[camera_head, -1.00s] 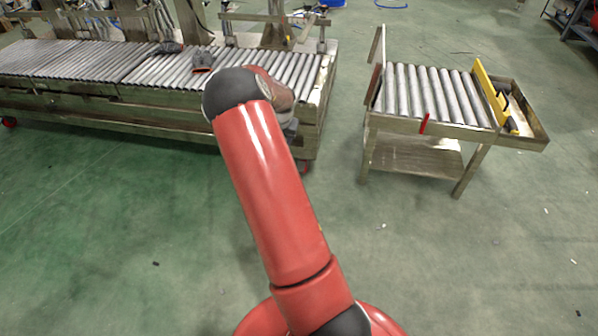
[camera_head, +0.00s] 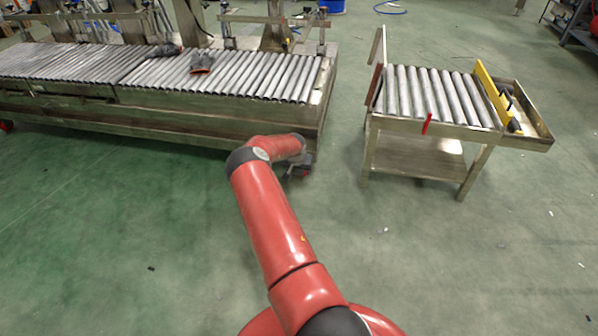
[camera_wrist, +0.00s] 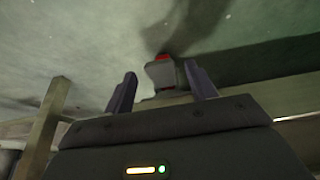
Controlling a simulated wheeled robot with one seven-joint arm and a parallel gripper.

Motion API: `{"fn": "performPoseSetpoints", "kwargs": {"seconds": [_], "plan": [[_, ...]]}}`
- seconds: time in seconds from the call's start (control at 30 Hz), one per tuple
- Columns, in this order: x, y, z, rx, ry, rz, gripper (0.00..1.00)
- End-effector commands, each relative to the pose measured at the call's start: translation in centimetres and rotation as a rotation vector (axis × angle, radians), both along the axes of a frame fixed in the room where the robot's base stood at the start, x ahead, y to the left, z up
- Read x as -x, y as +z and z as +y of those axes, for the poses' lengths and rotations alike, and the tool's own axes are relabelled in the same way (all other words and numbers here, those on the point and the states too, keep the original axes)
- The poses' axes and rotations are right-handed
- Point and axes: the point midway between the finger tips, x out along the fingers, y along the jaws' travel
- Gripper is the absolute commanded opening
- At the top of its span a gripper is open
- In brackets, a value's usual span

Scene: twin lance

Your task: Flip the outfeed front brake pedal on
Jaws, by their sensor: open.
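My gripper (camera_head: 299,168) is low, by the front right corner of the long roller conveyor (camera_head: 220,122). In the wrist view my gripper (camera_wrist: 159,70) is open, its two dark fingers apart. Between and just beyond the fingertips shows a caster (camera_wrist: 160,76), with a grey body and a red part at its far end. I cannot make out the brake pedal as a separate part, or whether it is on or off. I cannot tell whether the fingers touch the caster. In the head view my arm and gripper hide most of that corner's underside.
A short roller cart (camera_head: 415,126) with a yellow guard (camera_head: 491,92) stands to the right. Green floor (camera_head: 420,260) is free in front and between the two. A dark and red glove (camera_head: 202,63) lies on the conveyor rollers. A post (camera_wrist: 40,128) shows at left in the wrist view.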

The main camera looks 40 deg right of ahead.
Motion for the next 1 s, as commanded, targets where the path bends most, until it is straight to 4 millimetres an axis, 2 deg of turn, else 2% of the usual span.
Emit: {"fn": "performPoseSetpoints", "kwargs": {"seconds": [0.33,0.7,1.0], "plan": [[-0.14,-0.53,-0.2,0.0,0.0,0.0,0.56],[-0.13,-0.53,-0.17,0.0,0.0,0.0,0.12],[-0.11,-0.68,-0.09,0.013,-0.001,-0.014,0.12]]}}
